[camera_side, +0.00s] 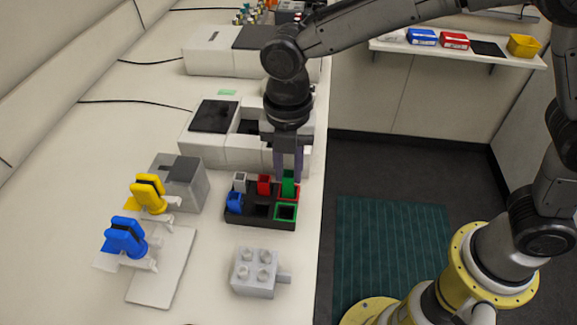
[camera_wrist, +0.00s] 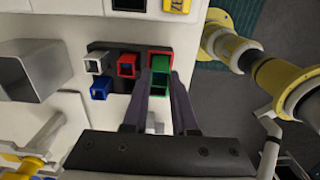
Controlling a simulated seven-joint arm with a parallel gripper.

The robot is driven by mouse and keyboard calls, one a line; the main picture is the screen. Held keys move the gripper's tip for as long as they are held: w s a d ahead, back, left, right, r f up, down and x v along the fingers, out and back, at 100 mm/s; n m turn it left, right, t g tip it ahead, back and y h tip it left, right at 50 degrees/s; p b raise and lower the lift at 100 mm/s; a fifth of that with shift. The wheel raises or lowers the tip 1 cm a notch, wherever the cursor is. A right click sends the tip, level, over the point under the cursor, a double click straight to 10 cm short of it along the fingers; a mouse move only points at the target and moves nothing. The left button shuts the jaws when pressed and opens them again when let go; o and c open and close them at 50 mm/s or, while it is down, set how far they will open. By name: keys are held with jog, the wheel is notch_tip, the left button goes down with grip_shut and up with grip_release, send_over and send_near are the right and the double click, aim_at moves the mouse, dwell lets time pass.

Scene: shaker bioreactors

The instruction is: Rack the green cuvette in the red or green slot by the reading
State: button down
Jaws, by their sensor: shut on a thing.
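The green cuvette (camera_side: 288,186) stands upright at the red-edged slot (camera_side: 297,193) at the back right of the black rack (camera_side: 259,222). I cannot tell whether its foot rests on the slot floor. My gripper (camera_side: 288,172) comes down from above and is shut on the cuvette's upper part. In the wrist view, the green cuvette (camera_wrist: 160,65) sits between the fingertips (camera_wrist: 161,75), with the red slot edge behind it. The green-edged slot (camera_side: 286,212), in front of it, looks empty.
The rack also holds white (camera_side: 240,182), red (camera_side: 264,185) and blue (camera_side: 234,203) cuvettes. A white instrument (camera_side: 205,140) stands behind, with a small green patch (camera_side: 227,92) beyond. Yellow (camera_side: 148,192) and blue (camera_side: 125,236) pipettes stand left. A grey studded block (camera_side: 255,272) lies in front.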

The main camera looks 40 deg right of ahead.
jog(key=shift+f, duration=0.35)
jog(key=shift+f, duration=0.35)
jog(key=shift+f, duration=0.3)
jog(key=c, duration=0.6)
grip_release()
jog(key=shift+r, duration=0.1)
jog(key=shift+r, duration=3.45)
